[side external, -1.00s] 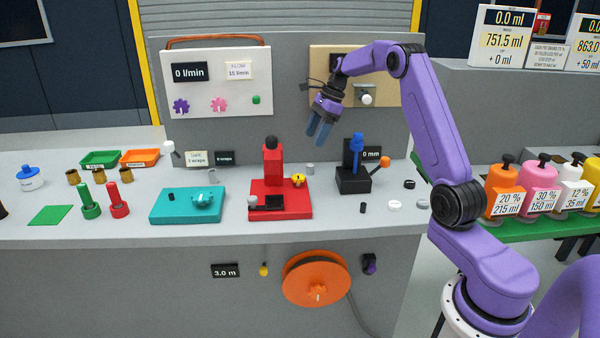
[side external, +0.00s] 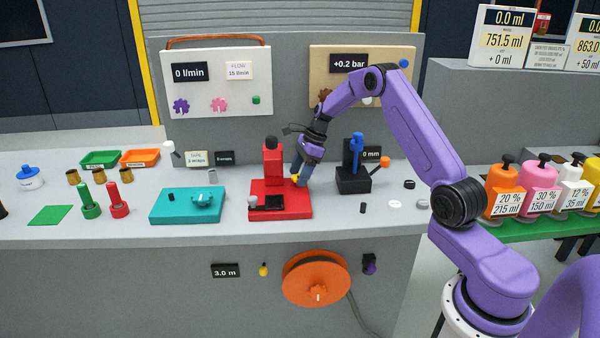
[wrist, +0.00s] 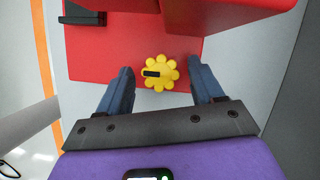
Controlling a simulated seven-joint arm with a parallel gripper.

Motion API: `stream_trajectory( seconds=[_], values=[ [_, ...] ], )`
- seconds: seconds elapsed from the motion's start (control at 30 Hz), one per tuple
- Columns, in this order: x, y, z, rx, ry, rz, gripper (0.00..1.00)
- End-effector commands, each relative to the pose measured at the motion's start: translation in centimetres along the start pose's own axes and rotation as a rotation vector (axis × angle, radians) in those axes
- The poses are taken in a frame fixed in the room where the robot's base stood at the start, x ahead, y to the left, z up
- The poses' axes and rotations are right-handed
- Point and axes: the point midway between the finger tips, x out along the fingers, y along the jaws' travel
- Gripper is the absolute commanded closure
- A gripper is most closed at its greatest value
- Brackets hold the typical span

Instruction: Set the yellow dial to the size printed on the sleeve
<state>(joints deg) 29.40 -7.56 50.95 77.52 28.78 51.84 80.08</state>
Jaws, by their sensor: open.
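The yellow dial (side external: 295,178) sits on the right part of the red machine's base (side external: 268,213), partly hidden by my fingers in the side view. In the wrist view the dial (wrist: 161,71) is a lobed knob with a dark bar mark left of its centre. My gripper (side external: 302,182) is low over the base, pointing down. In the wrist view its blue fingers (wrist: 160,85) are apart, one on each side of the dial, with a gap to it on both sides. I cannot make out a sleeve with a readable size.
The red column (side external: 272,162) stands just left of my gripper. A black stand (side external: 353,182) with a blue top and a "0 mm" display is to the right. A teal block (side external: 187,207) lies left.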

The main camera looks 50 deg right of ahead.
Motion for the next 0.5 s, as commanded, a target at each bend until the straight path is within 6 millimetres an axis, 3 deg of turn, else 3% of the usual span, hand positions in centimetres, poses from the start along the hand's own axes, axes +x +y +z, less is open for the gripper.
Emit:
stream_trajectory(
  seconds=[0.17,0.33,0.37,0.5],
  values=[
    [0.00,0.01,0.00,0.000,0.000,0.000,0.33],
    [-0.01,0.01,0.00,0.000,0.000,0.001,0.85],
    [-0.01,0.01,0.00,0.000,0.000,0.001,0.90],
    [-0.02,0.01,0.00,-0.002,0.000,0.002,0.90]
  ],
)
